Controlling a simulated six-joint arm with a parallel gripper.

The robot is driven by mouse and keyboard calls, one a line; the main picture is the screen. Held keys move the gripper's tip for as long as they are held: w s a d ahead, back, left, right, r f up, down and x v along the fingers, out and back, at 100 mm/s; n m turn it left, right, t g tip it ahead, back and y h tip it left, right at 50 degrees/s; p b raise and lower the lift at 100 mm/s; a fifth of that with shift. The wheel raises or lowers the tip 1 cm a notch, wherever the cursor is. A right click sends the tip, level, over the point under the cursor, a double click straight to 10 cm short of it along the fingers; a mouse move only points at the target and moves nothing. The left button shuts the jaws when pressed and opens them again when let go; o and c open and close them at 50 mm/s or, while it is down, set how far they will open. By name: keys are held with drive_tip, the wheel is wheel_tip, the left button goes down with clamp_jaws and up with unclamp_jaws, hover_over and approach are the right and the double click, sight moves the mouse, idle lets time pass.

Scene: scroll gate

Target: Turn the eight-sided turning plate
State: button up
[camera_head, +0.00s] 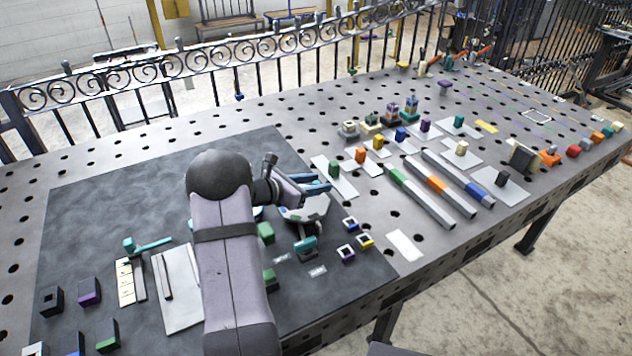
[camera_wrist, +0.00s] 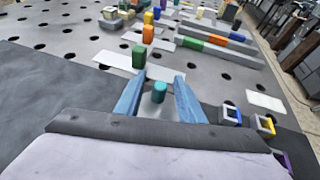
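A pale, many-sided plate (camera_head: 312,209) lies on the dark mat, partly hidden under my gripper; I take it to be the turning plate, but its full outline is not visible. My gripper (camera_head: 320,184) is above it, with blue fingers. In the wrist view, my gripper (camera_wrist: 160,82) is open, its two fingers apart. A short teal peg (camera_wrist: 159,91) stands between them with a gap on each side. A grey surface (camera_wrist: 158,106) shows below the peg, and the gripper body hides the rest.
A green block (camera_head: 265,232) and a teal block (camera_head: 305,244) are near the plate. Blue and yellow square rings (camera_head: 364,241) lie to the right. Long bars with coloured sections (camera_head: 419,197) and several small blocks stand on the perforated table beyond. A scrolled metal fence (camera_head: 215,60) runs behind.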

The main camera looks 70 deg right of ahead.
clamp_jaws()
